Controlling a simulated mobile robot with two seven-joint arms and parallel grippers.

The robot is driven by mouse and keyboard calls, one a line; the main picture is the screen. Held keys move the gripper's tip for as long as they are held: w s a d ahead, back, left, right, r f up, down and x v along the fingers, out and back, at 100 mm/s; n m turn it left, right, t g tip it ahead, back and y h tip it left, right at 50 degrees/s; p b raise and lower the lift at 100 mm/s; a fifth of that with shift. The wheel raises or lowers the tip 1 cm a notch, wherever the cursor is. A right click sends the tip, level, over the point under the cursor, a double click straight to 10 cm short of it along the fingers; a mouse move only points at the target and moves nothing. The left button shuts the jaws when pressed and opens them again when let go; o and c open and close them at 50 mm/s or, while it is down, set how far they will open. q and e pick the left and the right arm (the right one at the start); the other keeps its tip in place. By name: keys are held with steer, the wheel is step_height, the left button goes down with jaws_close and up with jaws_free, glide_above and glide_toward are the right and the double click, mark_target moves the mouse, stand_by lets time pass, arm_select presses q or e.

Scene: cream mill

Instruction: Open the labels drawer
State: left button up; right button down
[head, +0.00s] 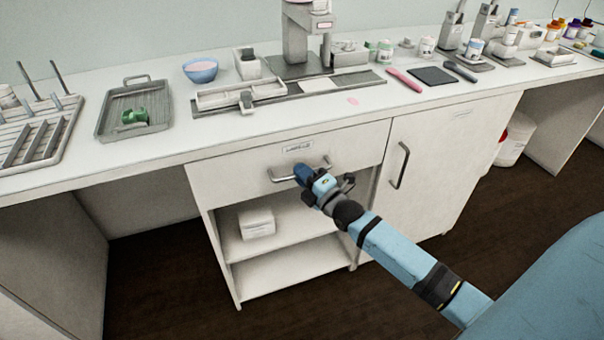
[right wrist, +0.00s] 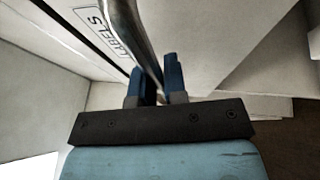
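The labels drawer (head: 240,172) is the white drawer front under the worktop. It has a small label plate (head: 298,147), which reads LABELS in the right wrist view (right wrist: 112,33). The drawer looks closed or nearly so in the head view. Its metal bar handle (head: 285,179) also shows in the right wrist view (right wrist: 125,20). My left gripper is not in view.
Below the drawer are open shelves with a white box (head: 257,223). Right of it is a cabinet door (head: 435,165) with its own handle (head: 399,166). The worktop holds a tray (head: 105,125), a blue bowl (head: 201,76) and a press stand (head: 296,45). The floor in front is clear.

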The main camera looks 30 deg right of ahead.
arm_select(q)
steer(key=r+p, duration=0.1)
steer(key=p, duration=0.3)
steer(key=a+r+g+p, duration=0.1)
steer(key=p, duration=0.3)
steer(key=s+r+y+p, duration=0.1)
steer(key=p, duration=0.4)
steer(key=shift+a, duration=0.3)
arm_select(e)
steer(key=s+a, duration=0.3)
steer(key=s, duration=1.2)
steer(key=s+a, duration=0.4)
steer(key=s, duration=1.1)
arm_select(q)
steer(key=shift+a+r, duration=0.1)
arm_select(e)
steer(key=shift+a, duration=0.1)
steer(key=c, duration=1.2)
jaws_free()
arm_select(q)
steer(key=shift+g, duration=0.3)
